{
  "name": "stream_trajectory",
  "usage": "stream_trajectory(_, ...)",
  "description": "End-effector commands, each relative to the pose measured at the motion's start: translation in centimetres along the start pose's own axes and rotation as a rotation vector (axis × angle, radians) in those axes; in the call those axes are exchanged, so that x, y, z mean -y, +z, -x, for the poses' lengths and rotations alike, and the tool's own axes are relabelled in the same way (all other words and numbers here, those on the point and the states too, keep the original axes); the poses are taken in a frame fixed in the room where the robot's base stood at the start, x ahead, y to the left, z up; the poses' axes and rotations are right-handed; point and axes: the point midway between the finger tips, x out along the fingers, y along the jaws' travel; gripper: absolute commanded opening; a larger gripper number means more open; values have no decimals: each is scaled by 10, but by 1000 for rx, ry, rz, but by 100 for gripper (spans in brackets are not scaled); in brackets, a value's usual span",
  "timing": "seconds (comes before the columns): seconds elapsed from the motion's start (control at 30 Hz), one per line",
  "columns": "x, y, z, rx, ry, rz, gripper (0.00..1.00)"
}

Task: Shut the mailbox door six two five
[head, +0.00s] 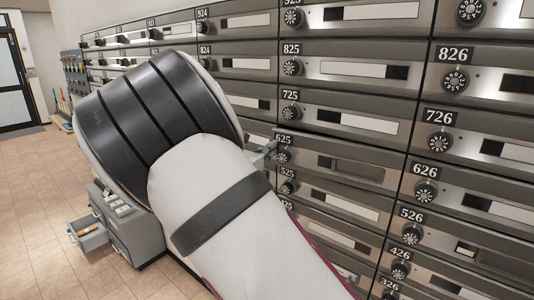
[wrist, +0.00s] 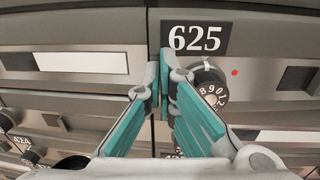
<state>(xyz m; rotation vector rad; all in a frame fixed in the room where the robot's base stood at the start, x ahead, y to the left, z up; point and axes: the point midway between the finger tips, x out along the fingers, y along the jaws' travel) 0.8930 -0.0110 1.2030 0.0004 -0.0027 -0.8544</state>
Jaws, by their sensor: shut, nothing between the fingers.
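The door of mailbox six two five (head: 315,150) is in the middle of the head view, with its number plate and black dial at its left end. In the head view my gripper (head: 266,152) shows only partly behind my arm. Contact with the door is unclear.
Mailbox 725 (head: 345,120) is above and mailbox 525 (head: 345,205) below. The column with 626 (head: 470,195) is to the right. A grey cabinet (head: 130,225) with an open drawer (head: 88,237) stands at the lower left. Tiled floor (head: 40,200) is clear further left.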

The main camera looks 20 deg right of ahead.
Motion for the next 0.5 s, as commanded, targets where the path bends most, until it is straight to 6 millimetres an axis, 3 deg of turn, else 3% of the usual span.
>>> stream_trajectory(0.2,-5,-4,-26,4,-85,-5,0)
stream_trajectory(0.5,-3,-3,-41,0,-184,0,0)
